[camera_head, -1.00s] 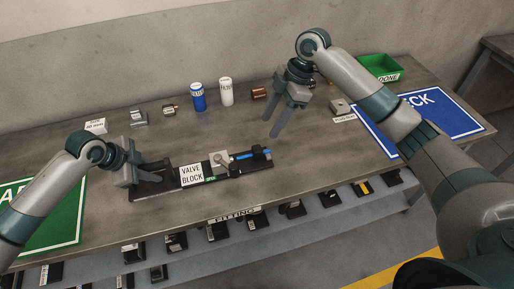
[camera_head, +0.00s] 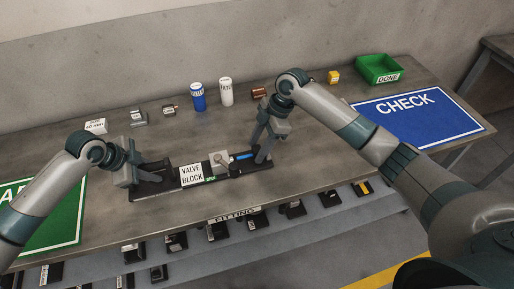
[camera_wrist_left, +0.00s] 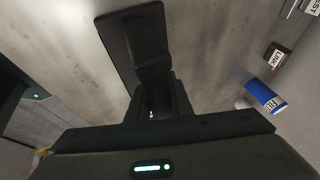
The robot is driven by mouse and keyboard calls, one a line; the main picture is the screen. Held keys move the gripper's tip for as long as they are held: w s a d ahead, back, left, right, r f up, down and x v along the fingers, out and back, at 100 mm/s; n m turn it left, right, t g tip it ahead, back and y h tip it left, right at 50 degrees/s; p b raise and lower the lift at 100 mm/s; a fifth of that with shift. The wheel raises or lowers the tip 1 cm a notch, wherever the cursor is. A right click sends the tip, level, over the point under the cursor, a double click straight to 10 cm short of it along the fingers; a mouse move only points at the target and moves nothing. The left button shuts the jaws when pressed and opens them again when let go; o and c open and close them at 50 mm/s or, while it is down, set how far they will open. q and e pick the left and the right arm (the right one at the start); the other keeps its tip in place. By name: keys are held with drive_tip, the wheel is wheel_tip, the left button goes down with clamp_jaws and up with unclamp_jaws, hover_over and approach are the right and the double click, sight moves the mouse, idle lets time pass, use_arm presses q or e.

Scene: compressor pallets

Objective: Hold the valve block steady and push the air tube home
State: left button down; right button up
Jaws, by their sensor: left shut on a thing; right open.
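The valve block (camera_head: 219,160) is a grey block with a white "VALVE BLOCK" label on a long black base. The blue air tube (camera_head: 243,156) lies on the right part of this base, running right from the grey block. I cannot tell how deep its end sits. My left gripper (camera_head: 150,174) is shut on the black left end of the valve block's fixture, which also fills the middle of the left wrist view.
Behind stand a blue can (camera_head: 198,97), a white can (camera_head: 226,92) and a brown cylinder (camera_head: 258,94). A green "DONE" bin (camera_head: 379,69), a yellow block (camera_head: 334,77) and the blue "CHECK" mat (camera_head: 420,118) lie to the right. Bench in front of the base is clear.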

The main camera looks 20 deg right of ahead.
drive_tip(key=shift+a+f, duration=0.15)
drive_tip(key=shift+f, duration=0.3)
clamp_jaws()
drive_tip(key=shift+a, duration=3.05)
unclamp_jaws()
drive_tip(key=shift+a, duration=0.1)
drive_tip(key=shift+d+r, duration=0.1)
drive_tip(key=shift+d, duration=0.1)
